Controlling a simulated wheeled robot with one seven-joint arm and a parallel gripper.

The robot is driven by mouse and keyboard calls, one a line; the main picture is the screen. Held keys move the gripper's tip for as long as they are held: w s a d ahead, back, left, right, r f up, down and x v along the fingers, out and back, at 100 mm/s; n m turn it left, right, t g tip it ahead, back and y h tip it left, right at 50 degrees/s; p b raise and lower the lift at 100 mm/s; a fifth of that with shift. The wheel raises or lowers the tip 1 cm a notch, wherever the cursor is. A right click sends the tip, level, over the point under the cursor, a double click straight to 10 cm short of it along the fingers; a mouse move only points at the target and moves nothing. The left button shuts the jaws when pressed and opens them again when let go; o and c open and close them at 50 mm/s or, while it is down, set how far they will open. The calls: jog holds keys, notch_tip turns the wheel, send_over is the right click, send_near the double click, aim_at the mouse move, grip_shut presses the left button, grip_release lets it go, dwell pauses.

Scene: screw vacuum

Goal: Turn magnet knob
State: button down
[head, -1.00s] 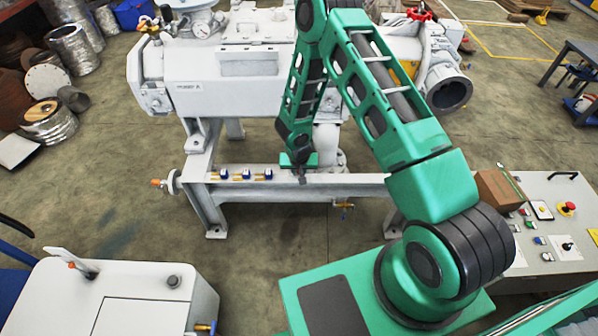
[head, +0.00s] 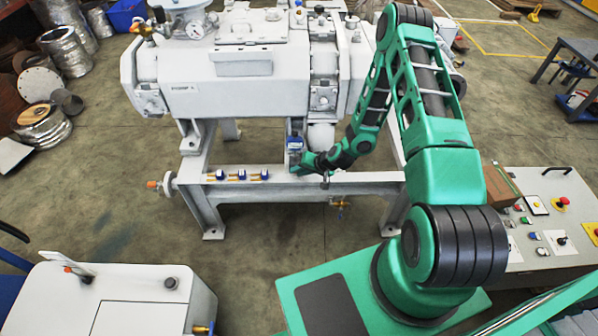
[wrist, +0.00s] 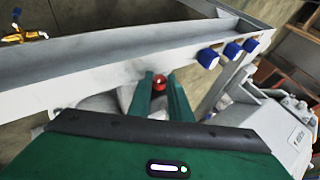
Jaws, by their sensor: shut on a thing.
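A small red round knob (wrist: 160,82) shows in the wrist view between the two green fingers of my gripper (wrist: 161,93). The fingers are shut on it. In the head view my gripper (head: 300,163) reaches left, low in front of the white vacuum machine (head: 235,85), just above the frame's front beam. A small blue box-like part (head: 295,143) sits directly above my gripper, on the machine's side. The knob itself is hidden in the head view, and its marking cannot be made out.
The white frame beam (head: 260,187) runs below my gripper. Several blue-handled valves (head: 241,174) stand on its left part; they also show in the wrist view (wrist: 232,50). A brass valve (head: 340,204) hangs under the beam. A control panel (head: 545,225) stands at the right.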

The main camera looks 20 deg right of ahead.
dwell(0.4)
jog(key=c, duration=1.6)
grip_release()
jog(key=shift+d, duration=0.1)
